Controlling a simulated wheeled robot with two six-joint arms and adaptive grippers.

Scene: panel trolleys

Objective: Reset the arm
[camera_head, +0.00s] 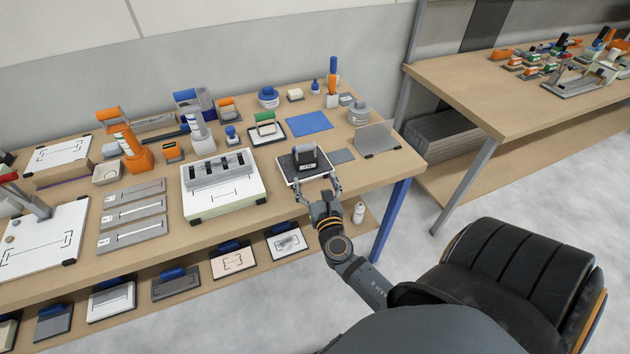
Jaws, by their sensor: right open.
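My right gripper (318,189) is at the front edge of the wooden table (225,232), with its arm coming in from the lower right. Its fingers are apart, one on each side of the near end of a small black-topped tray (292,174). A dark upright block (305,158) stands on that tray, just beyond the fingertips. I see nothing held between the fingers. I cannot tell whether the fingertips touch the tray. My left gripper is not in view.
A white slotted box (225,205) stands left of the gripper, and a grey angled plate (376,138) to its right. Orange and grey tools stand behind. A lower shelf holds several panels (232,259). A second table (500,95) stands beyond open floor.

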